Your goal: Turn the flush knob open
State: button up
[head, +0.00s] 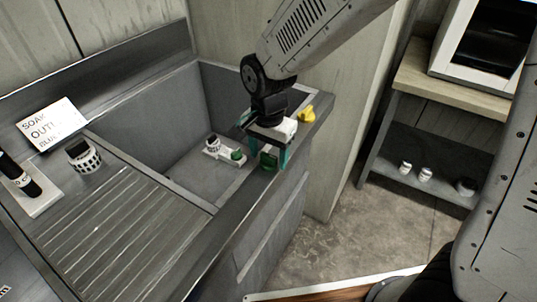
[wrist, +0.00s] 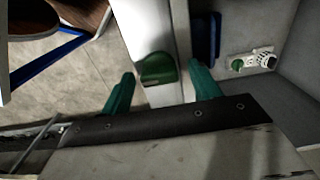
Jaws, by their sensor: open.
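A green knob (wrist: 158,69) sits on a pale rim strip in the wrist view, between my gripper's (wrist: 160,76) two teal fingers. The fingers are apart, one on each side of the knob, with a gap to it on both sides. In the head view the green knob (head: 268,156) shows at the sink's front rim, just under my gripper (head: 266,143), which partly hides it. No label on the knob is readable, so I cannot tell from print that it is the flush knob.
A yellow knob (head: 307,115) stands on the rim behind my gripper. A white plate with a smaller green knob (head: 237,155) and a white-and-black cap (head: 213,143) lies in the sink basin. A sign (head: 52,123) and drainboard (head: 115,225) are left; a shelf (head: 425,185) is right.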

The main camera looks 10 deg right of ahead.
jog(key=shift+f, duration=0.4)
jog(key=c, duration=1)
